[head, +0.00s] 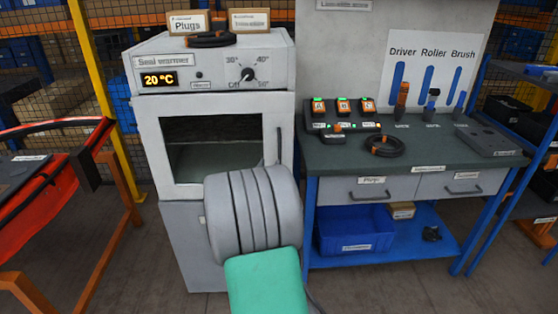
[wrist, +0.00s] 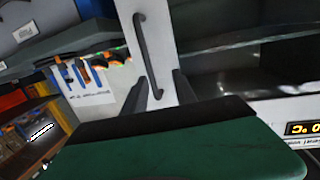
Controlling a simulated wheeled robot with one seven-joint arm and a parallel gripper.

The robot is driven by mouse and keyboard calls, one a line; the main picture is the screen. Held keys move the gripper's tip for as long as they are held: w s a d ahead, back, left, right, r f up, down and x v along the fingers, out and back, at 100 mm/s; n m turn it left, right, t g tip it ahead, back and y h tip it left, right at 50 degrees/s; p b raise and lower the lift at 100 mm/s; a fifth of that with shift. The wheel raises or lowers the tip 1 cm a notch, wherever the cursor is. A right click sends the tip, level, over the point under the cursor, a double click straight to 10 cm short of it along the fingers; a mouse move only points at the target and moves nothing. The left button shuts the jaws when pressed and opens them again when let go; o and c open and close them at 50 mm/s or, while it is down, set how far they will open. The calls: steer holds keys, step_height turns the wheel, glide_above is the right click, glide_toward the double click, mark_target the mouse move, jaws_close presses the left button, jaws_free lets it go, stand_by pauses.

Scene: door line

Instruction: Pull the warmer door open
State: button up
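The seal warmer is a pale grey cabinet with a display reading 20 °C and a dial. Its door (head: 174,119) has a dark window and looks shut. The dark bar handle (head: 279,146) is upright at the door's right edge, its lower part behind my arm. In the wrist view, tilted and turned over, the handle (wrist: 147,52) rises above my gripper (wrist: 159,88). The gripper's two dark fingers are apart, with the handle's near end seen between them. I cannot tell whether they touch it. The head view hides the gripper behind my arm.
Right of the warmer stands a blue-framed workbench (head: 430,153) with chargers, tools and two drawers; a blue bin (head: 355,231) sits on its lower shelf. An orange-framed stand (head: 118,200) is at the left. Floor shows between that stand and the warmer.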

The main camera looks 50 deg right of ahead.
mark_target(279, 152)
steer(key=shift+h, duration=0.5)
steer(key=x, duration=0.3)
steer(key=s+p+x, duration=0.1)
steer(key=x, duration=0.2)
steer(key=d+x, duration=0.1)
steer(key=x, duration=0.2)
steer(key=shift+s+r+p, duration=0.15)
steer(key=shift+s+p, duration=0.15)
steer(key=shift+s, duration=0.1)
steer(key=shift+c, duration=0.3)
jaws_close()
